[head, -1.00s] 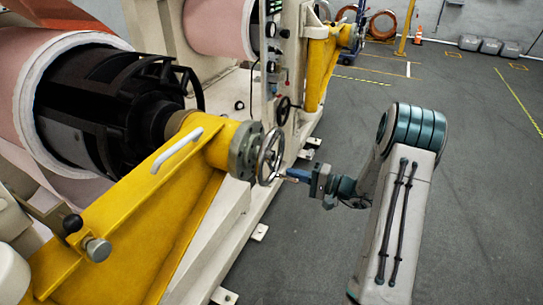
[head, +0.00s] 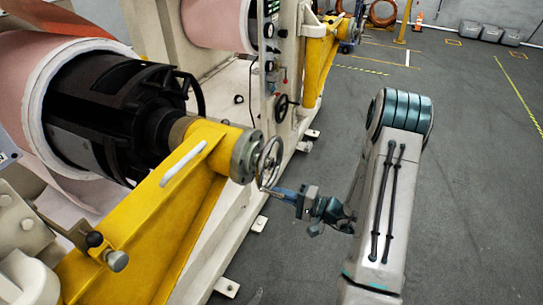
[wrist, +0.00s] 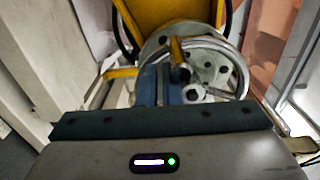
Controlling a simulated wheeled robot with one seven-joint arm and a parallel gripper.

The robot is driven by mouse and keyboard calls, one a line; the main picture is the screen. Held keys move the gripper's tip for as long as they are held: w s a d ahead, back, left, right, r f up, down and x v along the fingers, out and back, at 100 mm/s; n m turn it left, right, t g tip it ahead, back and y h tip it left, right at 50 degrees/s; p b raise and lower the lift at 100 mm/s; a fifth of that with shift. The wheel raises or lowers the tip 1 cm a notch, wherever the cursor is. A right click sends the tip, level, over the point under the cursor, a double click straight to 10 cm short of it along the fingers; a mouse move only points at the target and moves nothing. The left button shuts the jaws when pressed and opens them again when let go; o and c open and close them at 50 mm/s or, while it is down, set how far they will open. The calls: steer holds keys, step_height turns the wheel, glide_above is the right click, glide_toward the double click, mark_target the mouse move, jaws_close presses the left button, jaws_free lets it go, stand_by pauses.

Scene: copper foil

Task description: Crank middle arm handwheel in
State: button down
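The handwheel (head: 269,163) is a metal-rimmed wheel on the grey flange at the end of the yellow middle arm (head: 165,215). In the wrist view the handwheel (wrist: 240,68) curves around a bolted hub. My gripper (head: 277,190) is at the lower edge of the wheel in the head view, with its blue fingers pointing left at the rim. In the wrist view my gripper (wrist: 165,80) has its blue fingers close together, overlapping the wheel's left part. A small dark-ended crank handle (wrist: 180,72) appears beside the fingertips. Whether the fingers grip it is hidden.
A black spindle (head: 120,110) carries a pink-wrapped roll (head: 50,70) at the left. A smaller dark handwheel (head: 281,107) is on the cream machine frame (head: 225,240) behind. The grey floor (head: 480,200) to the right is open.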

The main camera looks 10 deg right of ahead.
mark_target(276, 139)
steer(key=shift+g, duration=0.3)
steer(key=r, duration=0.3)
steer(key=a+r+p, duration=0.1)
steer(key=r, duration=0.2)
steer(key=s+a+r+p, duration=0.1)
steer(key=r, duration=0.1)
steer(key=shift+r, duration=0.4)
steer(key=w+d+r+b, duration=0.1)
steer(key=w+d, duration=0.1)
steer(key=w, duration=0.1)
steer(key=w+d+r+b, duration=0.1)
steer(key=w+d, duration=0.1)
steer(key=w+d+r+b, duration=0.1)
steer(key=w+d, duration=0.2)
steer(key=shift+w+r, duration=0.2)
steer(key=shift+w, duration=0.1)
steer(key=w+d+f+b, duration=0.3)
steer(key=f+b, duration=0.3)
steer(key=b, duration=0.2)
steer(key=shift+w+d, duration=0.2)
steer(key=shift+w, duration=0.6)
